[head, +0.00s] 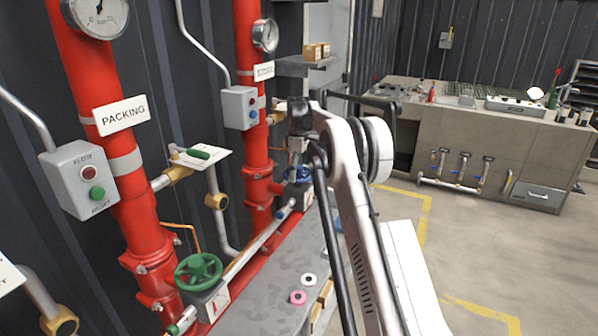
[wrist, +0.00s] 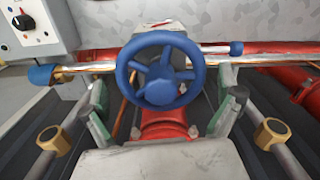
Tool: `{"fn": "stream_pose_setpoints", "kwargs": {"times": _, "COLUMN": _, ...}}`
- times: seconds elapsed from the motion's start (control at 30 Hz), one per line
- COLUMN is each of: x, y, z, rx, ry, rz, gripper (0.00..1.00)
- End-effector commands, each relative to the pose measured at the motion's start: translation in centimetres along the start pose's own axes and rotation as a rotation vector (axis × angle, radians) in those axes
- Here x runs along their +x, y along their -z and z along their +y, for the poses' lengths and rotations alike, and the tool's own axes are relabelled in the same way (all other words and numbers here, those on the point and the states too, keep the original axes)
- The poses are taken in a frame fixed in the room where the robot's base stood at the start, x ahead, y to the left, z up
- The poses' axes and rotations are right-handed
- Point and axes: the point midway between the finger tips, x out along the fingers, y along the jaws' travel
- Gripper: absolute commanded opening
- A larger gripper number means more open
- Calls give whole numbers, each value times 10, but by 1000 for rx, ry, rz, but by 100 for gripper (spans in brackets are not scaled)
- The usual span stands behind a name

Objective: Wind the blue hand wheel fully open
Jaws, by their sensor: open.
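The blue hand wheel (wrist: 160,92) is in the middle of the wrist view, with its spokes and hub facing the camera. In the head view the blue hand wheel (head: 301,174) is small and partly hidden behind my arm. My gripper (wrist: 166,103) is open, with one finger to the left and one to the right of the wheel's lower part. Both fingers look apart from the rim, and nothing is held between them. In the head view my gripper (head: 297,158) is just above the wheel, its fingertips hard to make out.
Red pipes (head: 255,120) stand along the dark wall. A green hand wheel (head: 198,271) is on the nearer valve. A pink ring (head: 298,297) and a white ring (head: 309,279) lie on the grey bench. A control box with a black knob (wrist: 24,23) is at the wrist view's upper left.

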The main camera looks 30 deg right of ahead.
Motion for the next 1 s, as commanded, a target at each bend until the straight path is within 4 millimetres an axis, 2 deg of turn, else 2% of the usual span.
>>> {"fn": "stream_pose_setpoints", "kwargs": {"times": 0.43, "x": 0, "y": 0, "z": -2, "rx": 487, "ry": 0, "rz": 0, "gripper": 99}}
{"fn": "stream_pose_setpoints", "kwargs": {"times": 0.77, "x": 0, "y": 0, "z": -2, "rx": 547, "ry": 0, "rz": 0, "gripper": 99}}
{"fn": "stream_pose_setpoints", "kwargs": {"times": 1.0, "x": 0, "y": 0, "z": -2, "rx": 546, "ry": 0, "rz": 0, "gripper": 67}}
